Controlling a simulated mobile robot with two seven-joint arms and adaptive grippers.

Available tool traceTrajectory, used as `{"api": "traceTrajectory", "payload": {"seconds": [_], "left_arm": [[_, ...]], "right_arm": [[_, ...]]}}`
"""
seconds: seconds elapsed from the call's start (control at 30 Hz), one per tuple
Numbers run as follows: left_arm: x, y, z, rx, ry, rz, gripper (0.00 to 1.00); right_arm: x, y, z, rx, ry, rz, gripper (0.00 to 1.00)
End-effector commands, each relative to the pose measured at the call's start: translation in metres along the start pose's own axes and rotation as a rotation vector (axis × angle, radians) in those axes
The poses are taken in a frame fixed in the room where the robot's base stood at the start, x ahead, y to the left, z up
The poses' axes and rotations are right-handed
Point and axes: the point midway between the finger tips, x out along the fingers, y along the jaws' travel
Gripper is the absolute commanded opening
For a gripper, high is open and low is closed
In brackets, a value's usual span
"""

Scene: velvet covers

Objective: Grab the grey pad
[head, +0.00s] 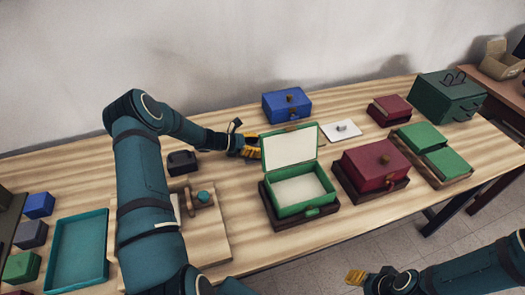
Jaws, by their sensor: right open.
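A dark grey block-like pad (31,234) lies at the far left of the table, between a blue pad (40,205) and a green pad (22,267). My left gripper (250,146) is at the left edge of the raised lid of an open green box (310,211), far to the right of the grey pad; its fingers are too small to tell whether they are open. My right gripper (355,277) is open, in front of the table's front edge at the bottom, far from the grey pad. Nothing shows between its fingertips.
A teal tray (78,250) lies right of the pads. A blue box (287,104), red boxes (376,168) and a dark green drawer box (447,97) stand to the right.

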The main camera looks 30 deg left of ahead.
Motion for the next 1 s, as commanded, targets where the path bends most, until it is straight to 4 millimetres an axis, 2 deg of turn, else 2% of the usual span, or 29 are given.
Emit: {"api": "traceTrajectory", "payload": {"seconds": [0.07, 0.3, 0.43, 0.47, 0.87, 1.0], "left_arm": [[0.0069, -0.0002, -0.0005, -0.001, 0.0, 0.0, 0.5], [0.0074, 0.0002, 0.0, -0.001, 0.0, 0.001, 0.5], [0.0073, 0.0001, 0.0, -0.001, 0.0, 0.001, 0.04], [0.0073, 0.0001, 0.0, -0.001, 0.0, 0.001, 0.0], [0.0073, 0.0, 0.0, -0.001, 0.0, 0.001, 0.0], [0.0047, 0.0003, 0.0064, 0.001, 0.0, 0.001, 0.0]], "right_arm": [[0.0007, 0.0003, 0.0004, 0.0, -0.001, 0.0, 0.47], [0.0004, 0.0002, 0.0005, 0.0, -0.001, 0.0, 0.47], [0.0004, 0.0002, 0.0004, 0.0, -0.001, 0.0, 0.47], [0.0004, 0.0002, 0.0004, 0.0, -0.001, 0.0, 0.47], [0.0005, 0.0002, 0.0003, 0.0, -0.001, 0.0, 0.47], [-0.0006, -0.0002, -0.0001, 0.0, 0.0, 0.0, 0.47]]}}
